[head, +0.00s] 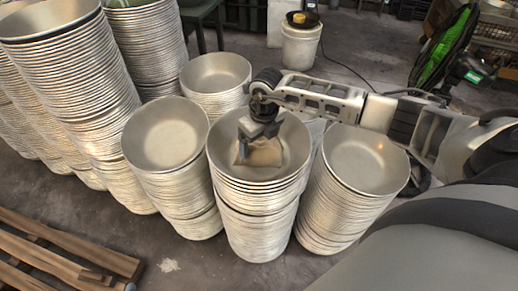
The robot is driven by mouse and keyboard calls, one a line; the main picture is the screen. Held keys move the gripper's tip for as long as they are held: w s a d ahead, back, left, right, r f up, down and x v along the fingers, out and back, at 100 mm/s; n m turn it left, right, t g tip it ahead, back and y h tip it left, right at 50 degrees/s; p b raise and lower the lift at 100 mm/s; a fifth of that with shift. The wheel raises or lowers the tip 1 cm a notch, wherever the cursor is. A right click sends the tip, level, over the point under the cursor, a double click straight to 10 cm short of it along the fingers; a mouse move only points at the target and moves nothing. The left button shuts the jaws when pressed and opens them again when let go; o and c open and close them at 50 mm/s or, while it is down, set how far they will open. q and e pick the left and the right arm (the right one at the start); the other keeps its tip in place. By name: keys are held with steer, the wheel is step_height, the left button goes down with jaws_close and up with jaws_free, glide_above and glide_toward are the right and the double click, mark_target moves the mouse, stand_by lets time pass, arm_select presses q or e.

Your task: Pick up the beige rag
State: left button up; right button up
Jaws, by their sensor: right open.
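The beige rag (265,157) lies inside the top bowl (295,138) of the middle front stack. My right gripper (243,153) reaches down into that bowl from the right side and is open. Its fingers are over the left part of the rag and partly cover it. I cannot tell whether the fingertips touch the cloth. My left gripper is not in view.
Stacks of metal bowls stand close on both sides, one at left (165,135) and one at right (365,160). Taller stacks (70,60) rise at the far left. A wooden pallet (60,255) lies at the lower left. A white bucket (300,45) and a green fan (445,45) are behind.

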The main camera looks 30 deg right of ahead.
mark_target(258, 149)
steer(key=f, duration=0.3)
steer(key=shift+w+a+f, duration=0.1)
steer(key=shift+w+f, duration=0.2)
steer(key=shift+f, duration=0.1)
steer(key=c, duration=1.1)
steer(key=shift+r, duration=0.1)
